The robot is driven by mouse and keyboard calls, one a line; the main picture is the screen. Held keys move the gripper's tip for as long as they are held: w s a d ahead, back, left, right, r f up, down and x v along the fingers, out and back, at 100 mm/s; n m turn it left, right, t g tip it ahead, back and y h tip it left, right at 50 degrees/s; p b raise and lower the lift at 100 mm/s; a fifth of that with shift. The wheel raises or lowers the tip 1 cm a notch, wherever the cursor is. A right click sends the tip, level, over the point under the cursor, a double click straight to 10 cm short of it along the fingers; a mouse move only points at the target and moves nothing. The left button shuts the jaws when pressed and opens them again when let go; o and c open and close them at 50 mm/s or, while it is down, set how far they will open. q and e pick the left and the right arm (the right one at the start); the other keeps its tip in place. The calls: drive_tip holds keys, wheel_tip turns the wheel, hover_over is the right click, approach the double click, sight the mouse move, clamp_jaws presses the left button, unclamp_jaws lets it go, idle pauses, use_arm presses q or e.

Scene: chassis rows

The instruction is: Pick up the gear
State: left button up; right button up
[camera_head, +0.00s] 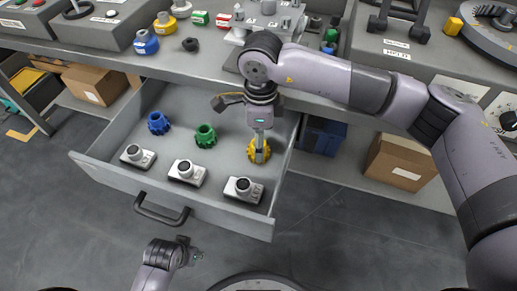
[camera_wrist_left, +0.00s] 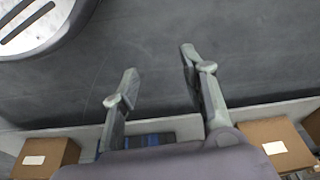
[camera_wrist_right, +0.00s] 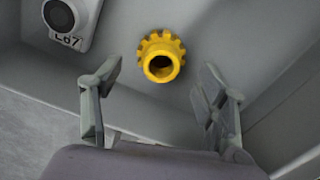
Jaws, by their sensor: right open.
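Three gears lie in the open grey drawer (camera_head: 141,183): a blue gear (camera_head: 158,123), a green gear (camera_head: 205,135) and a yellow gear (camera_head: 251,154). My right gripper (camera_head: 260,155) points down over the yellow gear and partly covers it in the head view. In the right wrist view the yellow gear (camera_wrist_right: 161,48) lies on the drawer floor, hub toward the camera, beyond and roughly between the open, empty fingers (camera_wrist_right: 160,75). My left gripper (camera_head: 190,252) is low in front of the drawer. The left wrist view shows its fingers (camera_wrist_left: 158,62) apart and empty over the floor.
Three silver camera-like devices (camera_head: 187,172) stand along the drawer's front; one (camera_wrist_right: 70,18) is near the yellow gear. The drawer's side wall is close on the right. The worktop (camera_head: 200,63) above holds several small parts. Cardboard boxes (camera_head: 398,162) stand on the lower shelf.

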wheel_tip(320, 180, down, 4)
drive_tip(key=shift+r, duration=0.1)
drive_tip(key=shift+c, duration=1.5)
drive_tip(key=c, duration=0.9)
use_arm(q)
drive_tip(key=shift+w+r, duration=0.3)
drive_tip(key=shift+r, duration=0.45)
use_arm(e)
drive_tip(key=shift+c, duration=1.3)
